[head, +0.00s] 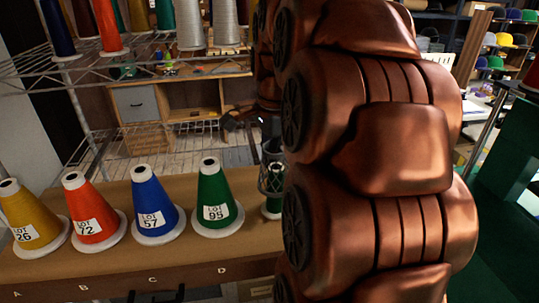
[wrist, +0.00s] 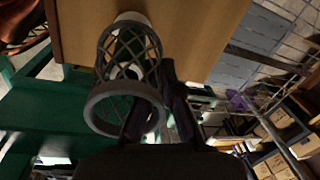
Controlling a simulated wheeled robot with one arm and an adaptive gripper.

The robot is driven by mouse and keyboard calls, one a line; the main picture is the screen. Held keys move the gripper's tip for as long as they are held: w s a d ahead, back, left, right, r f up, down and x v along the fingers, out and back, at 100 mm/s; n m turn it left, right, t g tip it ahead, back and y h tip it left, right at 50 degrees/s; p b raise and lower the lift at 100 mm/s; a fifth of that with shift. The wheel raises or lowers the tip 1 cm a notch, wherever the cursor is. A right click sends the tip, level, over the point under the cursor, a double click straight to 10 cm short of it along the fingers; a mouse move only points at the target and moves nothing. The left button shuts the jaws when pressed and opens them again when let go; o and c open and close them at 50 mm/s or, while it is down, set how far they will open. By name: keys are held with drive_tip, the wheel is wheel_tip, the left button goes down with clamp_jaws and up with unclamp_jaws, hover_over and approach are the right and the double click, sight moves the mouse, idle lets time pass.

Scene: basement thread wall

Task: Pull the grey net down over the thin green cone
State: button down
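The grey net (head: 271,178) is an open mesh sleeve with a thick rim. It stands upright around the upper part of the thin green cone (head: 273,206), whose lower green part shows below it. In the wrist view the net (wrist: 104,62) has its thick ring toward the camera, and a white piece, seemingly the cone's base (wrist: 131,17), shows past its far end. My gripper (wrist: 157,88) is at the ring, one dark finger on each side of the net's wall, and looks shut on it. In the head view my arm hides part of the cone and gripper.
A green cone marked 95 (head: 213,198) stands just left of the net. Blue (head: 153,205), orange (head: 90,208) and yellow (head: 28,218) cones stand farther left along the brown table (head: 110,262). A wire rack (head: 75,115) with thread cones is behind.

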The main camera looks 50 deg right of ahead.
drive_tip(key=c, duration=1.2)
unclamp_jaws()
drive_tip(key=shift+f, duration=0.15)
drive_tip(key=shift+c, duration=0.2)
wheel_tip(320, 180, up, 12)
drive_tip(key=s, duration=0.1)
drive_tip(key=shift+s+a, duration=0.2)
